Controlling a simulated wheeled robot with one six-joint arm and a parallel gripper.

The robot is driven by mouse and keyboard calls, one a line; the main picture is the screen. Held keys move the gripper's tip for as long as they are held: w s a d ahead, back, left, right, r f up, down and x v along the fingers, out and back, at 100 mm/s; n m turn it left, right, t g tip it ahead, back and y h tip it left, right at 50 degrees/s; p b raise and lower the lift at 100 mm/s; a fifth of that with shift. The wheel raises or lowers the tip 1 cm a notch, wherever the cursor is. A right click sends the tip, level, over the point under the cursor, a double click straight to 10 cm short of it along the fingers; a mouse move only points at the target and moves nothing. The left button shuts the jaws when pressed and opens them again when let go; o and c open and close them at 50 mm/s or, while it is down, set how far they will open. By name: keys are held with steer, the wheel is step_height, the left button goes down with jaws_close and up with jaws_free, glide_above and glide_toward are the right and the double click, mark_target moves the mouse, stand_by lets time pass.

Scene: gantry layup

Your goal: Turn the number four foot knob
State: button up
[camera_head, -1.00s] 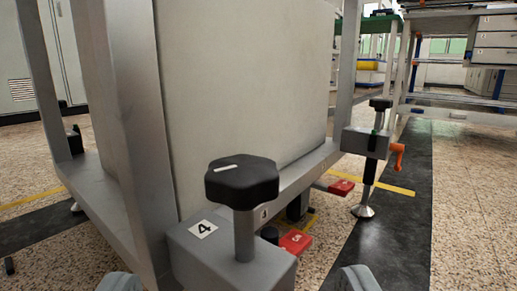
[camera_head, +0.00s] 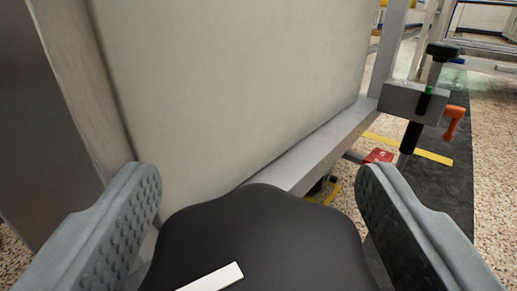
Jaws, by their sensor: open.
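The number four foot knob (camera_head: 262,236) is a black lobed knob with a white mark on top. It fills the bottom middle of the view, close to the camera. My gripper (camera_head: 262,190) is open, with one grey ribbed finger on each side of the knob. The left finger looks near the knob's side. I cannot tell whether either finger touches it. The number 4 label and the knob's stem are hidden from view now.
A large pale panel (camera_head: 230,80) stands in a metal frame (camera_head: 320,150) just beyond the knob. Another foot with a black knob (camera_head: 442,50) and an orange lever (camera_head: 453,122) stands at the right. A red pedal (camera_head: 379,155) shows low behind my right finger.

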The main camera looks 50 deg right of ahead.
steer(key=shift+w+d, duration=0.2)
steer(key=shift+d, duration=0.05)
steer(key=c, duration=1)
steer(key=shift+s+d+m+g+h, duration=0.1)
steer(key=shift+m+g+h, duration=0.65)
steer(key=shift+g, duration=0.5)
steer(key=shift+s+m+g+h, duration=0.15)
steer(key=shift+m+g+h, duration=0.3)
steer(key=shift+m+g, duration=0.65)
steer(key=shift+s+d+m+g+h, duration=0.1)
steer(key=shift+m+g+h, duration=0.6)
steer(key=shift+g, duration=0.65)
steer(key=o, duration=1)
steer(key=shift+a, duration=0.1)
